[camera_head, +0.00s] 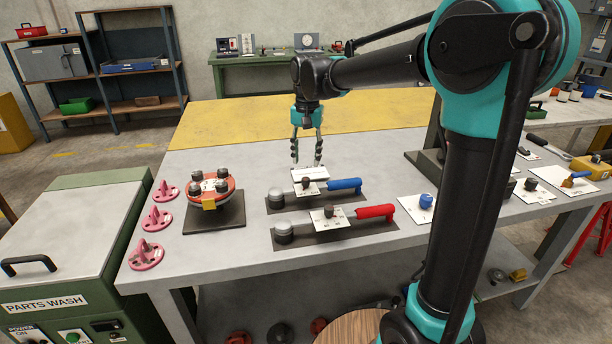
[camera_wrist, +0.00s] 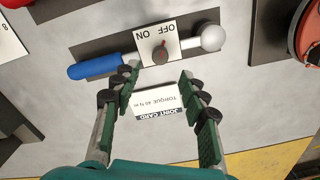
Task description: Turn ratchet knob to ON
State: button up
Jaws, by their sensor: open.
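A wrench with a blue handle (camera_head: 344,184) lies on a dark mat, with a white plate and a small dark ratchet knob (camera_head: 306,182) on it. In the wrist view the plate (camera_wrist: 148,32) reads ON and OFF upside down, ON left and OFF right. The knob (camera_wrist: 160,55) has a red mark at its upper edge, seemingly nearer OFF; the exact angle is hard to tell. My gripper (camera_head: 306,162) is open, pointing down above the bench just behind the wrench. In the wrist view its fingertips (camera_wrist: 158,77) are apart with nothing gripped, and the knob shows just beyond them.
A white joint card (camera_wrist: 158,102) shows between my fingers, apparently below them. A red-handled wrench (camera_head: 375,211) lies in front. An orange flanged spool (camera_head: 226,192) stands left, beside several pink brackets (camera_head: 145,255). A blue knob on a card (camera_head: 425,202) is at right.

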aim_at(306, 178)
notch_tip(306, 178, down, 7)
jog(key=shift+r, duration=0.1)
jog(key=shift+c, duration=0.5)
grip_shut()
